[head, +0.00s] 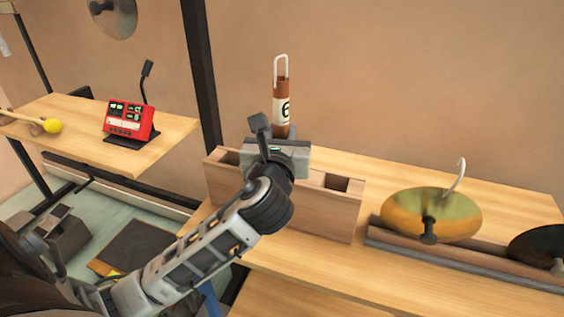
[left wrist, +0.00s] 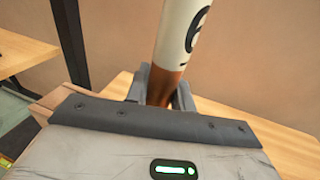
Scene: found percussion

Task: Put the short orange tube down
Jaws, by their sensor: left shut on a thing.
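The short orange tube (head: 281,90) is brown-orange, with a white band marked 6 and a white wire loop on top. It stands upright in my left gripper (head: 279,138), which is shut on it. In the left wrist view the tube (left wrist: 183,30) rises between the two grey fingers (left wrist: 160,88). The gripper is over the wooden rack (head: 320,212), a long box with square openings. The tube's lower end is hidden behind the gripper, so I cannot tell whether it is inside an opening. My right gripper is not in view.
Right of the rack, a brass dish (head: 432,212) with a white hook sits on a rail (head: 395,243), and a dark dish (head: 540,245) is farther right. A red device (head: 130,118) and a yellow-headed mallet (head: 52,126) lie on the left table. A dark post (head: 203,75) stands behind.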

